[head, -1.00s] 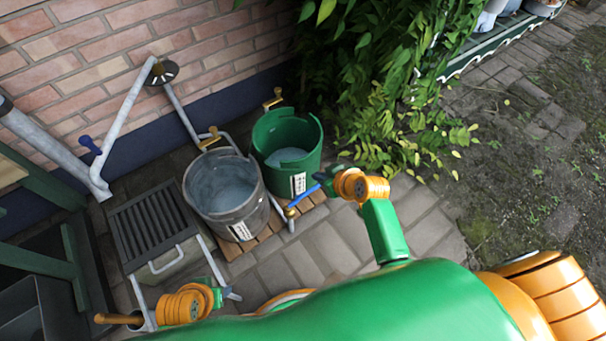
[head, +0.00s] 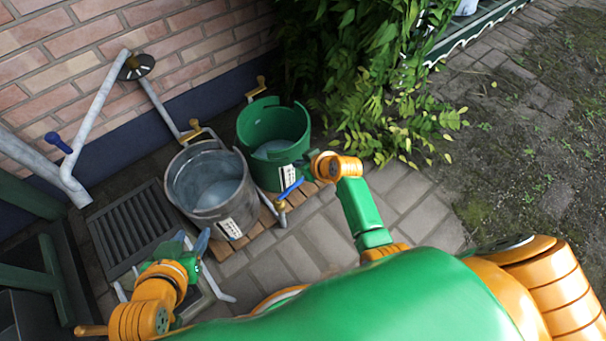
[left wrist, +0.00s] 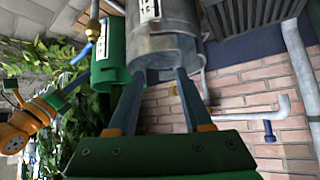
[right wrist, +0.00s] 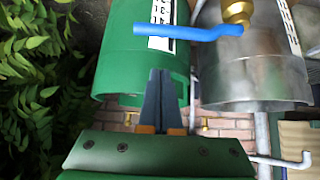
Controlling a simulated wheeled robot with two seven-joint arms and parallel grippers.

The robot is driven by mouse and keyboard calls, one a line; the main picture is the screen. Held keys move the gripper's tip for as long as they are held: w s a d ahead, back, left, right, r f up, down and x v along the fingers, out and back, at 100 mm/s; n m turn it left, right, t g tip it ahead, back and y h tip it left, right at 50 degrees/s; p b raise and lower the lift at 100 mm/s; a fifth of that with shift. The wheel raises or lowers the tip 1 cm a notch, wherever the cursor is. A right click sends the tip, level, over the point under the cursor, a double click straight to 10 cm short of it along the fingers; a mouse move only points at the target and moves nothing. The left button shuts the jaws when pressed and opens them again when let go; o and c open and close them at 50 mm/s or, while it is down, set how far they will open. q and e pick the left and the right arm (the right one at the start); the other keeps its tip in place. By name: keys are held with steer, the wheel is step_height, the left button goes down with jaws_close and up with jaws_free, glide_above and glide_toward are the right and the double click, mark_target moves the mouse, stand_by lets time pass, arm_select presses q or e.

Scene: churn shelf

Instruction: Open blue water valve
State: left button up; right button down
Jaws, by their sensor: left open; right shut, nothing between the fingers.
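A blue lever (head: 291,188) sits on a brass valve (head: 279,206) in front of the two buckets. In the right wrist view the lever (right wrist: 185,32) reaches left from the brass body (right wrist: 236,12), in front of the green bucket. My right gripper (head: 306,165) is shut and empty beside the lever's free end; its tips (right wrist: 160,72) show below the lever in the right wrist view, apart from it in the picture. My left gripper (head: 191,242) is open and empty, in front of the grey bucket; its spread fingers (left wrist: 160,74) also show in the left wrist view.
The grey metal bucket (head: 190,205) and green bucket (head: 258,173) stand on a wooden slat base. Another blue handle (head: 58,142) is on a wall pipe at the left. A dark grate (head: 130,228) lies left of the buckets. Leafy plants (head: 370,80) hang at the right; paving (head: 410,208) there is clear.

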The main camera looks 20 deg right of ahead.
mark_target(295, 186)
steer(key=b+x, duration=0.3)
steer(key=shift+w+f, duration=0.2)
steer(key=shift+f, duration=0.1)
steer(key=shift+s+f, duration=0.1)
steer(key=shift+s, duration=0.1)
steer(key=s, duration=0.2)
steer(key=s+d, duration=0.1)
steer(key=shift+s+d+f, duration=0.1)
steer(key=shift+f, duration=0.2)
arm_select(q)
steer(key=w+d+r+t+h, duration=0.2)
steer(key=r+t, duration=0.4)
steer(key=r, duration=0.3)
steer(key=w+d+r+m+t+h, duration=0.1)
steer(key=w+r+t+h, duration=0.1)
steer(key=r+t, duration=0.4)
step_height(295, 186, up, 4)
steer(key=shift+w+d+r, duration=0.2)
steer(key=shift+w+d, duration=0.15)
steer(key=shift+w, duration=0.35)
steer(key=shift+w+f, duration=0.1)
